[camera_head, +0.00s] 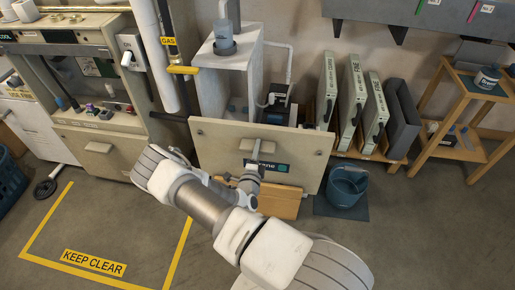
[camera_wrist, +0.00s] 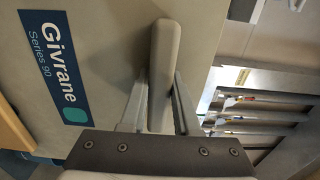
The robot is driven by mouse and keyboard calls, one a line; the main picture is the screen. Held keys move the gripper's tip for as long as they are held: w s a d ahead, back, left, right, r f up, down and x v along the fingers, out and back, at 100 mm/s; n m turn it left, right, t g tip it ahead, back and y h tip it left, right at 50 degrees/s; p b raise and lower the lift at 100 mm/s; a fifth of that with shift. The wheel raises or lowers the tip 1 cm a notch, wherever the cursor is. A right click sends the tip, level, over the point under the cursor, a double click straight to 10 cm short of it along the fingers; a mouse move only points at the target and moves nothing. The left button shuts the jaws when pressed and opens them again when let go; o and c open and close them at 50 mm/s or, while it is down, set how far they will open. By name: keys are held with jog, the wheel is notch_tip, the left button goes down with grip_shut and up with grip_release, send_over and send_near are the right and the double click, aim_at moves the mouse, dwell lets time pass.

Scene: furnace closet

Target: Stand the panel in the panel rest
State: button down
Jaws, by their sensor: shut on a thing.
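The panel (camera_head: 225,150) is a large beige sheet, upright in front of the open grey furnace cabinet (camera_head: 213,85) in the head view. In the wrist view the panel (camera_wrist: 110,30) carries a blue "Givrane Series 90" label (camera_wrist: 55,65). My gripper (camera_head: 250,176) is at the panel's front; in the wrist view my gripper (camera_wrist: 160,95) has its fingers on both sides of the panel's bar handle (camera_wrist: 163,50).
A dark blue bucket (camera_head: 346,187) stands on a mat to the right. Several upright filters (camera_head: 352,105) and a wooden shelf stand (camera_head: 452,110) are farther right. A beige workbench unit (camera_head: 95,150) is at left, with a taped "KEEP CLEAR" floor area (camera_head: 95,262) before it.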

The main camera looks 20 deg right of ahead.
jog(key=shift+w+f+b, duration=0.1)
jog(key=shift+f+b, duration=0.55)
jog(key=shift+f, duration=0.3)
jog(key=c, duration=0.9)
grip_release()
jog(key=shift+r, duration=0.15)
jog(key=o, duration=0.6)
jog(key=shift+f, duration=0.3)
jog(key=shift+c, duration=0.2)
jog(key=o, duration=0.3)
jog(key=shift+o, duration=0.2)
jog(key=p+v, duration=0.3)
jog(key=v, duration=1.4)
jog(key=shift+r+p, duration=0.15)
jog(key=shift+p, duration=0.15)
